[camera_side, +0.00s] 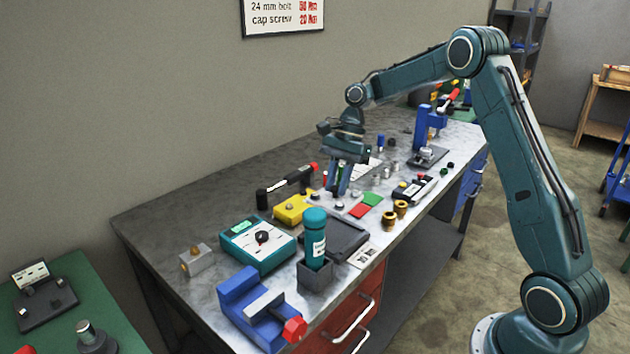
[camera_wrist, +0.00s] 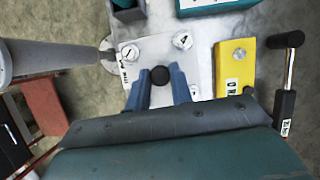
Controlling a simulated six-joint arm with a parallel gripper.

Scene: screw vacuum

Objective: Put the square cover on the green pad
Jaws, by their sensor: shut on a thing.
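The square cover is a grey plate with bolts at its corners and a black knob in the middle. It shows below my gripper (camera_side: 338,190) in the side view (camera_side: 348,206) and fills the centre of the wrist view (camera_wrist: 150,55). My gripper's blue fingers (camera_wrist: 160,82) are shut on the black knob (camera_wrist: 160,75). The plate's near part is hidden by the gripper in the wrist view. The green pad (camera_side: 373,198) lies just right of the cover in the side view. I cannot tell how high the cover is above the bench.
A red pad (camera_side: 358,211) lies beside the green one. A yellow box (camera_side: 293,208), a black tray (camera_side: 345,238), brass fittings (camera_side: 401,208) and a black tool case (camera_side: 412,190) stand close around.

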